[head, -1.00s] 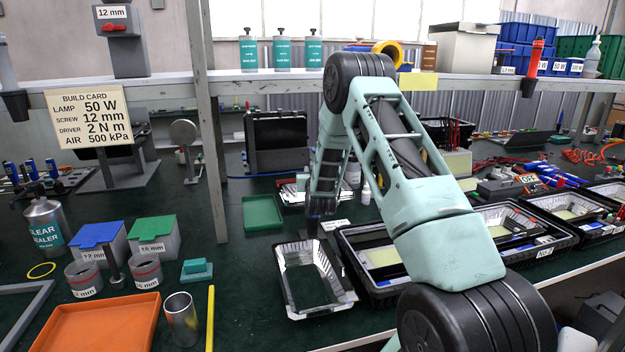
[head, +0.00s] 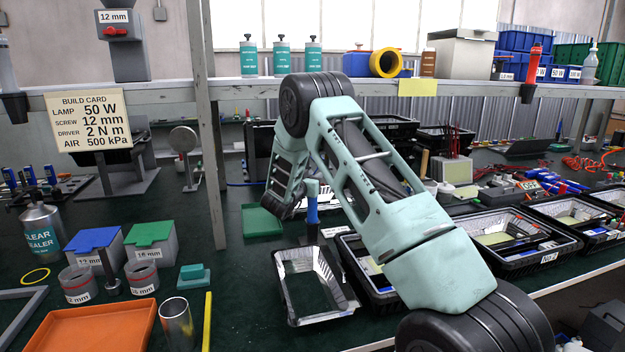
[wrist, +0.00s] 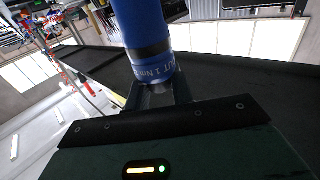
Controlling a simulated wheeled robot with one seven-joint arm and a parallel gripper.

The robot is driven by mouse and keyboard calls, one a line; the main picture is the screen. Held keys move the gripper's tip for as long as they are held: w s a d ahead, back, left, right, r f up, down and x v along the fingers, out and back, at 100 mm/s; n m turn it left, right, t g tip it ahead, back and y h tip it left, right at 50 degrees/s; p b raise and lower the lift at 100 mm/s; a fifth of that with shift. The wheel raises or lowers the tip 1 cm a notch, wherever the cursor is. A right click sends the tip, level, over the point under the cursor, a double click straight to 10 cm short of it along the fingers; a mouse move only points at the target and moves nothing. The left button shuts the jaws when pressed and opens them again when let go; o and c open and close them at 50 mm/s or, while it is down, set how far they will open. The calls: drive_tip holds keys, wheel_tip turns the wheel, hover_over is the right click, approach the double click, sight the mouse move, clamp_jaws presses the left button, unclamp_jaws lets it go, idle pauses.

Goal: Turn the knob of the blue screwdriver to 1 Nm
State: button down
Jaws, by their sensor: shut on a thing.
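The blue screwdriver (wrist: 145,30) fills the top middle of the wrist view, with a dark band and white lettering that reads "1 Nm" in part. My gripper (wrist: 158,92) is shut on its near end, where a short grey metal part shows between the fingers. In the head view, a blue upright handle (head: 312,212) shows just right of my wrist, above the foil tray; it looks like the same screwdriver. My fingers are mostly hidden there. The knob's pointer cannot be made out.
A build card (head: 95,118) reads driver 2 N m. A foil tray (head: 345,305) stands below my wrist, with black trays (head: 545,262) to the right. A green tray (head: 262,220) lies behind, and an orange tray (head: 60,340) at front left. A shelf post (head: 212,150) rises left of my arm.

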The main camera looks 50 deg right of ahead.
drive_tip(key=shift+m+g+h, duration=0.4)
drive_tip(key=shift+m+g, duration=1)
drive_tip(key=shift+g, duration=0.8)
drive_tip(key=c, duration=1.2)
unclamp_jaws()
drive_tip(key=shift+c, duration=0.2)
drive_tip(key=s+a+b, duration=0.1)
drive_tip(key=a+b, duration=0.1)
drive_tip(key=a, duration=1.5)
drive_tip(key=shift+s+a, duration=0.15)
drive_tip(key=shift+s, duration=0.05)
